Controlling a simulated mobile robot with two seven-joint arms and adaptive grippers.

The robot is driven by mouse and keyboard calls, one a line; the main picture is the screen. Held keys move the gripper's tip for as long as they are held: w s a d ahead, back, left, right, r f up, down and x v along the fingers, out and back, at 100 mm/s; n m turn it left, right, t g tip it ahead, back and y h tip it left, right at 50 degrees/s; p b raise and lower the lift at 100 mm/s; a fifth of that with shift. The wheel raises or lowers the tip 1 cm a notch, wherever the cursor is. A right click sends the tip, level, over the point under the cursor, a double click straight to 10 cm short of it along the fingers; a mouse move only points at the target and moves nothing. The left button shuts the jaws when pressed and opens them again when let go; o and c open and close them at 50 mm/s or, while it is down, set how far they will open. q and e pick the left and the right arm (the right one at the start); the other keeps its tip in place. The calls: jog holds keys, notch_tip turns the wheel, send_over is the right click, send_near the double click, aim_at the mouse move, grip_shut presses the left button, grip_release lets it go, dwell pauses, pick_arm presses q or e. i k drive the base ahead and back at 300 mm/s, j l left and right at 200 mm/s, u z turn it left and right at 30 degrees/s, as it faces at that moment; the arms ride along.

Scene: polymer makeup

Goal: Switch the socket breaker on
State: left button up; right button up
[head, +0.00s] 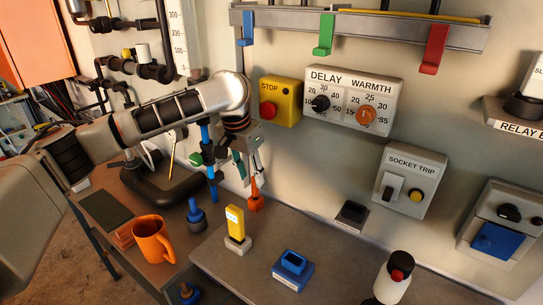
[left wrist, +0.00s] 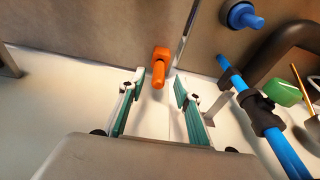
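The socket breaker is a pale box labelled SOCKET TRIP (head: 411,181) on the wall at the right of the head view. I cannot tell the switch's position for sure. My left gripper (head: 250,172) points down at the wall, well left of the box and below the yellow STOP box. In the left wrist view the left gripper (left wrist: 157,84) has its teal fingers apart with nothing held. My right gripper does not show.
An orange knobbed piece (head: 256,196) stands just below the left gripper; it also shows in the left wrist view (left wrist: 160,66). A yellow block (head: 236,222), a blue holder (head: 292,270) and a white bottle (head: 392,280) stand on the bench. Coloured hooks (head: 323,35) hang above.

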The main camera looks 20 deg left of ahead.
aim_at(388, 192)
jog(key=k+j, duration=0.75)
jog(key=j, duration=0.25)
